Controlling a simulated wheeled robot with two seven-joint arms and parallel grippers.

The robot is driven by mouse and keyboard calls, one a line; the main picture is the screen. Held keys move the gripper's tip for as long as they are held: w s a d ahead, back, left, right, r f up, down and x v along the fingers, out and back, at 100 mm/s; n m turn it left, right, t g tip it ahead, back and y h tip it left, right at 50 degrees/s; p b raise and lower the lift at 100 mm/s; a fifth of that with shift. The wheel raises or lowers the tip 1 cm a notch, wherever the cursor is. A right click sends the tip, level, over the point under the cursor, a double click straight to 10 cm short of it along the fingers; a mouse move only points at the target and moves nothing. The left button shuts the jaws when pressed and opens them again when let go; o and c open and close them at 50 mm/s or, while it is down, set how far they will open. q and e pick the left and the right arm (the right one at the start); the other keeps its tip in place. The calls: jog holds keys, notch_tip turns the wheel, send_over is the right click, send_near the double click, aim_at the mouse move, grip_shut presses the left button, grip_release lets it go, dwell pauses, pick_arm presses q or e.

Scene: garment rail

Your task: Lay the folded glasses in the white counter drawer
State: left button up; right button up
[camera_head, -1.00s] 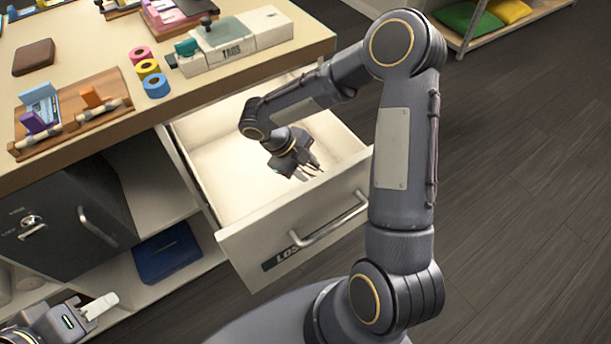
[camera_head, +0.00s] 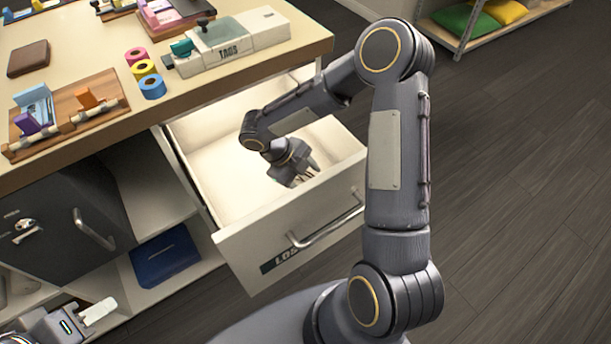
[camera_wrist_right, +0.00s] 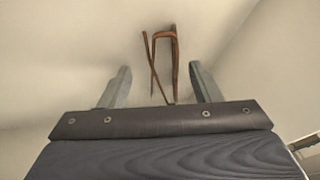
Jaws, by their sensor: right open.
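The white counter drawer (camera_head: 235,247) is pulled open below the counter, with a dark label on its front. My right gripper (camera_head: 303,178) reaches down inside it. In the right wrist view the gripper (camera_wrist_right: 160,85) is open, its two grey fingers apart. The folded glasses (camera_wrist_right: 172,50), with thin brown frames, show between and beyond the fingertips, against the pale drawer interior. Neither finger visibly touches them. The glasses are hidden in the head view.
The counter (camera_head: 90,60) holds a tag box (camera_head: 228,45), tape rolls (camera_head: 152,86), a wooden tray (camera_head: 75,122) and a brown wallet (camera_head: 28,58). A dark safe (camera_head: 60,215) and a blue case (camera_head: 165,255) sit on shelves below.

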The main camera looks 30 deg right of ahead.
pick_arm(q)
notch_tip(320, 180, up, 2)
jog(key=shift+r+p, duration=0.2)
jog(key=shift+p, duration=1)
pick_arm(e)
jog(key=v, duration=1.2)
